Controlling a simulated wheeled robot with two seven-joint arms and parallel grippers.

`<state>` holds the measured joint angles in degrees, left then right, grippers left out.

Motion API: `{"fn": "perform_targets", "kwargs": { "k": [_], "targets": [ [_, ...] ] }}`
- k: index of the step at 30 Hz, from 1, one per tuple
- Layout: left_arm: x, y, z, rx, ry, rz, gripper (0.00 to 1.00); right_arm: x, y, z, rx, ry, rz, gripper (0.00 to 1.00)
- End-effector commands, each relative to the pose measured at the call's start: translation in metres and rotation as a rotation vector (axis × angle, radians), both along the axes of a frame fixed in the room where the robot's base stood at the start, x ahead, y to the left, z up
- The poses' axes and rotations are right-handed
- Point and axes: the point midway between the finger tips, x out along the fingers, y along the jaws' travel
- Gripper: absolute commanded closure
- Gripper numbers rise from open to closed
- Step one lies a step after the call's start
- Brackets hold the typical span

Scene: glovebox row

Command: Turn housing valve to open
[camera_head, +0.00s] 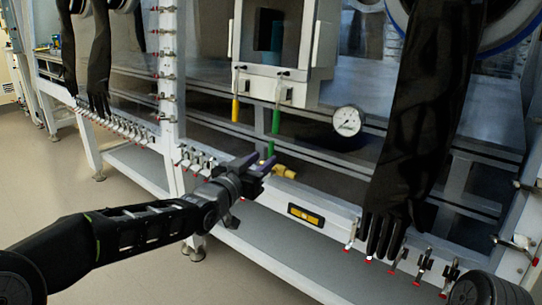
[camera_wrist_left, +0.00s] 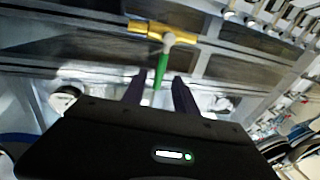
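The valve has a brass body (camera_head: 284,172) on a pipe low on the housing front, and it also shows in the left wrist view (camera_wrist_left: 150,27). A green lever (camera_wrist_left: 160,70) extends from its grey hub (camera_wrist_left: 168,40), across the pipe. My left gripper (camera_head: 259,163) is beside the brass body in the head view and partly covers the valve. In the left wrist view its two dark fingers (camera_wrist_left: 158,88) are apart, with the green lever's end between or just beyond their tips. Contact cannot be told. My right gripper is not in view.
A round gauge (camera_head: 347,121) is right of the valve. A white box (camera_head: 272,85) above has a hanging yellow handle (camera_head: 235,109) and a green one (camera_head: 275,121). A black glove (camera_head: 420,110) hangs at right. A yellow label (camera_head: 306,214) and small clamps (camera_head: 196,160) line the lower rail.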

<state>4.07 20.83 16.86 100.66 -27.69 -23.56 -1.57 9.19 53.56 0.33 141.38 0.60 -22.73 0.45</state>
Motion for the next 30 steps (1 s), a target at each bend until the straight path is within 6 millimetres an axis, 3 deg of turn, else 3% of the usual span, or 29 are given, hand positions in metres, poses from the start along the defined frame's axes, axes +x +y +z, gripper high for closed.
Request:
{"fn": "perform_targets", "kwargs": {
  "k": [10, 21, 30],
  "targets": [
    [0.044, -0.021, -0.001, 0.0, 0.001, -0.001, 0.65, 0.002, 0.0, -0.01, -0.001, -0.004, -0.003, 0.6],
    [0.049, -0.023, 0.0, 0.001, 0.0, 0.0, 0.65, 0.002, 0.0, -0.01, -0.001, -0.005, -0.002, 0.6],
    [0.049, -0.023, 0.0, 0.001, 0.0, 0.0, 0.9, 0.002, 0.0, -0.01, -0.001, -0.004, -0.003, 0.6]
  ]
}}
